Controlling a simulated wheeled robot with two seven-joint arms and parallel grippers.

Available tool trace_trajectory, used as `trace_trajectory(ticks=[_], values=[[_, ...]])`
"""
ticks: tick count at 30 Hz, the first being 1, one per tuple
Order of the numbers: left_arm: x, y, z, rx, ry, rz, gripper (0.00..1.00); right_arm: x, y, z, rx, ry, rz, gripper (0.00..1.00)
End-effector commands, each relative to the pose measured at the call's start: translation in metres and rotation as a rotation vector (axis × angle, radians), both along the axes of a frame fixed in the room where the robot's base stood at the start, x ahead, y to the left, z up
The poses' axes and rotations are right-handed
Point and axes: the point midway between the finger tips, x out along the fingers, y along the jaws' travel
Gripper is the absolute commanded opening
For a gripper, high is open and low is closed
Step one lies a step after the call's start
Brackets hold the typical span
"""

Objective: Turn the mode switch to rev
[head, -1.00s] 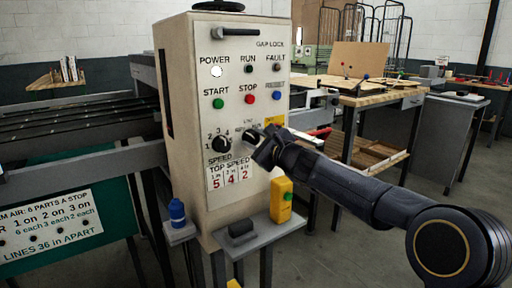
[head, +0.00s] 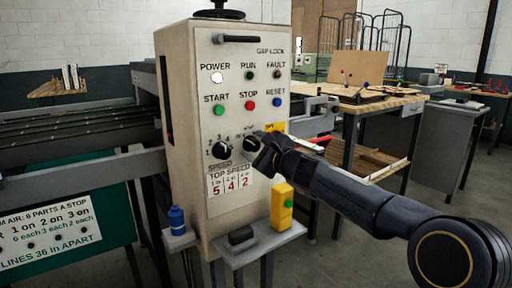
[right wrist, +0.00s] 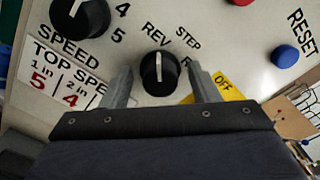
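The mode switch is a round black knob (head: 250,142) with a white pointer line, right of the speed knob (head: 221,150) on the cream control cabinet. In the right wrist view the mode knob (right wrist: 158,74) has REV printed above it, and STEP and a partly hidden label to the right. Its pointer points roughly up, near REV; I cannot tell if it is exactly on it. My right gripper (head: 263,150) is at the knob. In the wrist view its two fingers (right wrist: 160,82) stand on either side of the knob, with gaps. My left gripper is not in view.
The cabinet (head: 185,100) also carries start, stop and reset buttons (head: 278,102). A yellow box (head: 281,208) and a dark block (head: 241,236) sit on the shelf below, with a blue bottle (head: 176,219) at left. A workbench (head: 372,104) stands behind at right.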

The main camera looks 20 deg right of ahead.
Motion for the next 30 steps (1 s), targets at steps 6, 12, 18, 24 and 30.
trace_trajectory(ticks=[6, 12, 18, 24, 30], values=[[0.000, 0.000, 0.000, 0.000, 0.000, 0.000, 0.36, -0.001, 0.000, 0.000, 0.001, 0.000, 0.000, 0.55], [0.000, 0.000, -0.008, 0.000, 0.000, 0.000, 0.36, -0.022, -0.009, -0.001, 0.001, -0.001, -0.001, 0.55], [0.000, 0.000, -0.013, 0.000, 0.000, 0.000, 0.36, -0.055, -0.020, -0.001, 0.000, -0.001, -0.001, 0.55], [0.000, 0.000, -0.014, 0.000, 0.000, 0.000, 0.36, -0.072, -0.026, -0.001, 0.000, 0.000, 0.000, 0.55], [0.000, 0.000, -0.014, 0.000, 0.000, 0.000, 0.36, -0.074, -0.027, 0.000, 0.000, 0.000, 0.000, 0.55]])
